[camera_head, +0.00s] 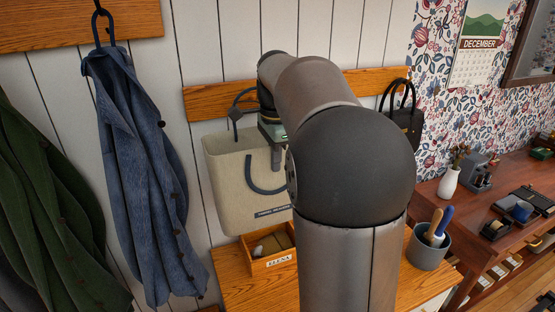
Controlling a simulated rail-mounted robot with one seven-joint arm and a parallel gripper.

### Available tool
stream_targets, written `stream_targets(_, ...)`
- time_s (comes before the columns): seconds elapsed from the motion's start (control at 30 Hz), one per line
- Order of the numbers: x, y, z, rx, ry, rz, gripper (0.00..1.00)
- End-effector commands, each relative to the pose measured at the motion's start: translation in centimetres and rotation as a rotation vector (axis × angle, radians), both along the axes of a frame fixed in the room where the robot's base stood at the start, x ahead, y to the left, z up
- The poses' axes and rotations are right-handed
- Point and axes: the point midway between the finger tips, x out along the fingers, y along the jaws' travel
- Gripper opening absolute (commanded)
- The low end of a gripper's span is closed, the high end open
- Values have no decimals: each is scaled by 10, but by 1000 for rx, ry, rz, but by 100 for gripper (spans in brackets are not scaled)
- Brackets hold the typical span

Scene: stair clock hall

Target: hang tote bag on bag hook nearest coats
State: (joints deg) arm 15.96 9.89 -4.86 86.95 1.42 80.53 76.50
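The beige tote bag (228,190) hangs upright against the white plank wall below the wooden hook rail (205,102). One dark blue strap droops in a U across its front. A dark loop rises above its top edge to a dark hook (235,113) at the rail's left part, the side nearest the coats. I cannot tell whether this loop rests on the hook. My gripper (277,160) points down at the bag's upper right, close to it. My arm hides part of the bag and the rail's middle. Whether the fingers are open or shut is unclear.
A blue coat (145,180) and a green coat (45,210) hang at left. A black handbag (408,122) hangs right of my arm. Below stand a wooden box (270,262) and a grey cup with handles (428,248). A cluttered desk (480,215) is at right.

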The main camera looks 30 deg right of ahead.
Motion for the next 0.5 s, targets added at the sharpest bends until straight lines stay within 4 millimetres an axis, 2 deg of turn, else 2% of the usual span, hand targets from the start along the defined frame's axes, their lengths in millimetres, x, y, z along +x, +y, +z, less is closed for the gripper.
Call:
stream_targets(0.23, 13, -2, 0, 0, -3, 0, 0)
stream_targets(0.5, 21, -3, -13, -2, -4, 0, 0)
